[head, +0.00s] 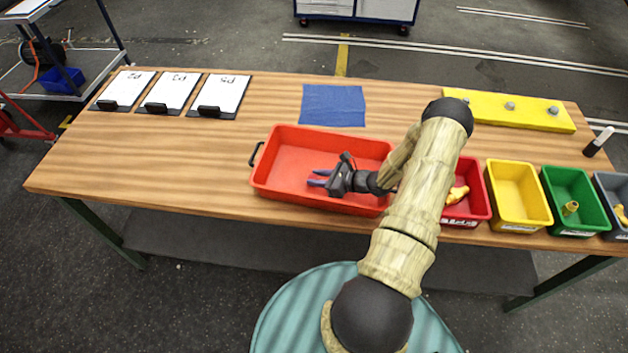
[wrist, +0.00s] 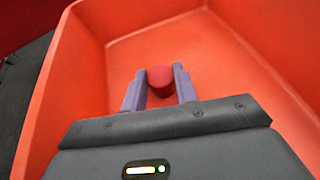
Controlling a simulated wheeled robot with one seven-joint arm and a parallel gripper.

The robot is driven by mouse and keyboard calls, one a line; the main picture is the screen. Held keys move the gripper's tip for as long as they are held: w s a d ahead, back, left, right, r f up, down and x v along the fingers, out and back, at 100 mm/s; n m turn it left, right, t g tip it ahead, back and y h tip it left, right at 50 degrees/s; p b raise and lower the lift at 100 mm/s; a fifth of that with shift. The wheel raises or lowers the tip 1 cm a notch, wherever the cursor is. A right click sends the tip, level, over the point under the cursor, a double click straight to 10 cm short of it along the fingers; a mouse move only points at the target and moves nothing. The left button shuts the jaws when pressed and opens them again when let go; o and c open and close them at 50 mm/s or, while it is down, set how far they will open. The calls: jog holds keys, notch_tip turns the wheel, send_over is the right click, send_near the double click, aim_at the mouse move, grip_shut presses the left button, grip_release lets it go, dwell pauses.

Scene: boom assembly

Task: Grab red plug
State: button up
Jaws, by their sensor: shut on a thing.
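The red plug (wrist: 160,77) shows in the wrist view as a small dark red cylinder between my two purple fingertips. My gripper (wrist: 160,85) is shut on it, with a finger against each side. In the head view my gripper (head: 318,178) is over the large orange-red tray (head: 283,190), with its fingers pointing left. The plug cannot be made out in the head view. Both views show my fingers within the tray's outline, and the tray floor (wrist: 225,55) behind the plug looks bare. I cannot tell whether the plug touches the floor.
Small bins stand to the right: red (head: 480,190), yellow (head: 517,190), green (head: 572,190) and grey (head: 606,185), several holding yellow parts. A blue cloth (head: 333,106), clipboards (head: 220,95) and a yellow board (head: 530,112) lie behind.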

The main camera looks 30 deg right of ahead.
notch_tip(320, 180, up, 9)
jog(key=b, duration=0.3)
jog(key=shift+r, duration=0.5)
dwell(0.5)
